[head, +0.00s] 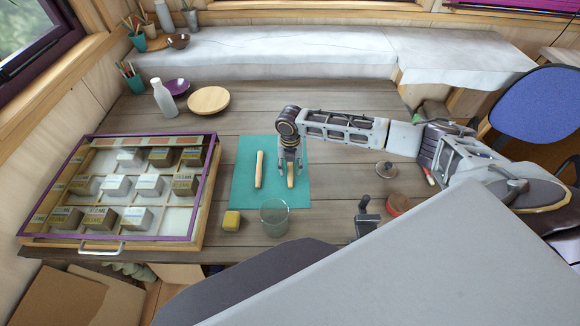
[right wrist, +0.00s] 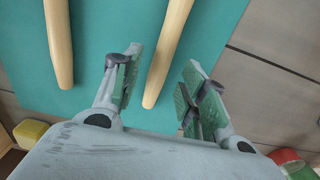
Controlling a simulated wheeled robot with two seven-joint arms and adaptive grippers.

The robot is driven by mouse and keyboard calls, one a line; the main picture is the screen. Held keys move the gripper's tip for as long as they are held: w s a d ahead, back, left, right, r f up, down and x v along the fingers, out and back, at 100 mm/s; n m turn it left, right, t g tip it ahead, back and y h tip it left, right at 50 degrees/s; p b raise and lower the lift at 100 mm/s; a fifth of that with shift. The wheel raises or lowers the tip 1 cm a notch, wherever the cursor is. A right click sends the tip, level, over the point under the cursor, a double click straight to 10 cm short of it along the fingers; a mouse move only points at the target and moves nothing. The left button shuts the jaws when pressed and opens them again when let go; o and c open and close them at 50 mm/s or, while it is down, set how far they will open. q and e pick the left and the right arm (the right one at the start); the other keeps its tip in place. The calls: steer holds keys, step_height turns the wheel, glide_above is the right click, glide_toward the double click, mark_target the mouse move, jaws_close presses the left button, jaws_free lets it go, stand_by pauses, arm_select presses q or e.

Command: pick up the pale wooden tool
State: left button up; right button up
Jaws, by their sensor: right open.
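Two pale wooden tools lie on a teal mat (head: 242,198). The left one (head: 259,170) is in full view in the head view. The right one (head: 291,181) is partly covered by my right gripper (head: 290,168). In the right wrist view my right gripper (right wrist: 164,67) is open, with the near end of the right pale wooden tool (right wrist: 168,50) showing between its fingers. The fingers look apart from it. The left tool (right wrist: 58,40) lies outside the left finger. My left gripper is not in view.
A yellow block (head: 232,221) and a clear glass (head: 274,218) stand near the mat's front edge. A purple-framed case (head: 112,238) of small boxes is at left. A lid (head: 386,169), red-topped container (head: 398,205) and dark metal tool (head: 364,220) are at right.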

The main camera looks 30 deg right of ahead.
steer(key=shift+f, duration=1.05)
steer(key=shift+c, duration=0.4)
steer(key=c, duration=0.8)
